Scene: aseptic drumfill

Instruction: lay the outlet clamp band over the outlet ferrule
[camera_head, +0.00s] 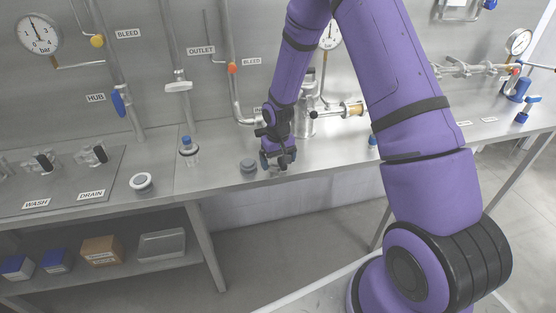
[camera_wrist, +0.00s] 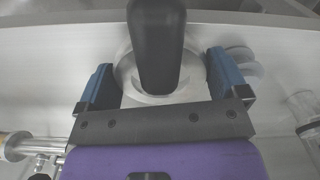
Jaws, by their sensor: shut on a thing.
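My gripper (camera_head: 278,160) is low over the front part of the steel bench. In the wrist view its two blue fingers (camera_wrist: 161,80) are shut on a pale grey round piece (camera_wrist: 128,72), which looks like the outlet clamp band. A dark rounded bar in front hides its middle. In the head view the fingers hide the held piece, and I cannot tell whether it touches the bench. The outlet pipe (camera_head: 228,85), beside the OUTLET label, comes down the wall behind my gripper and bends at the bench. I cannot make out the outlet ferrule clearly.
A grey round piece (camera_head: 248,165) stands just left of my gripper; it also shows in the wrist view (camera_wrist: 238,60). A blue-capped glass bottle (camera_head: 188,147) and a white-topped round piece (camera_head: 142,182) are further left. A horizontal brass-ended fitting (camera_head: 350,109) is at right.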

